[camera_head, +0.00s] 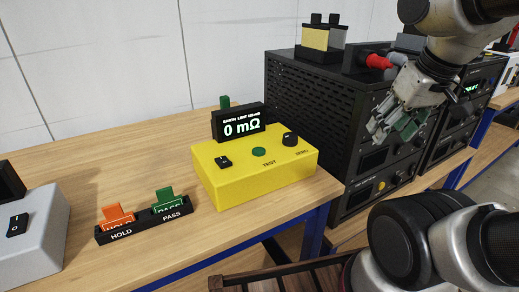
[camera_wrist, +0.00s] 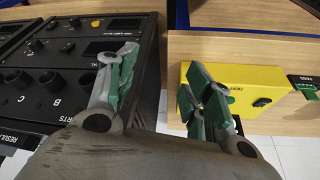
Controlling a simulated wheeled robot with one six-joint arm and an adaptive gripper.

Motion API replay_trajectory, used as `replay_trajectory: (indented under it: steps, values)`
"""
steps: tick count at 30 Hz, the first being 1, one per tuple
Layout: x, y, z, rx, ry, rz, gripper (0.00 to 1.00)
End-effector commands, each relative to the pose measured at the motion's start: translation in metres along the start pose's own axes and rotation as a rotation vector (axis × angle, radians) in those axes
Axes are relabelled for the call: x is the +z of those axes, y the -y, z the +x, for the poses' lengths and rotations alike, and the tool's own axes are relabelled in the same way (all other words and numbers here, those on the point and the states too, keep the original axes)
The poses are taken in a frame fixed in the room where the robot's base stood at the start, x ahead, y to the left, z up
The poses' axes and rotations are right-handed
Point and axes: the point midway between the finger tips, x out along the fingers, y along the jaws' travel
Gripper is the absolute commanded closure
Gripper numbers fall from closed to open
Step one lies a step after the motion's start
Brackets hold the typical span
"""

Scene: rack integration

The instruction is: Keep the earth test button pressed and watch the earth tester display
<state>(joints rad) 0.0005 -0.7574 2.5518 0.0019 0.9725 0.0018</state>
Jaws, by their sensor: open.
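The yellow earth tester (camera_head: 235,185) stands on the wooden bench in the head view. Its green test button (camera_head: 259,152) is in the middle of the top face, above the word TEST, with nothing touching it. The black display (camera_head: 240,124) at its back reads 0 mΩ, with small earth limit text above. My gripper (camera_head: 397,125) is open and empty, to the right of the tester and in front of the black rack. In the wrist view my gripper (camera_wrist: 160,75) shows two spread fingers with green pads. The tester (camera_wrist: 275,78) shows partly behind the right finger.
A black rocker switch (camera_head: 224,162) and a black knob (camera_head: 290,139) flank the button. A black tray (camera_head: 145,222) with orange HOLD and green PASS tags lies left of the tester. A grey box (camera_head: 32,235) is at far left. The black rack (camera_head: 310,95) stands close on the right.

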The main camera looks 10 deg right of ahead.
Motion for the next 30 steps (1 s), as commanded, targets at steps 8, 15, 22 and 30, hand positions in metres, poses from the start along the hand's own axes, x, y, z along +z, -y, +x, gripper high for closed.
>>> replay_trajectory:
  steps: [8,15,22,30]
  values:
    - [0.0,0.0,0.0,0.0,0.0,0.0,1.0]
    - [0.0,0.0,0.0,0.0,0.0,0.0,1.0]
    - [0.0,0.0,0.0,0.0,0.0,0.0,1.0]
    - [0.0,0.0,0.0,0.0,0.0,0.0,1.0]
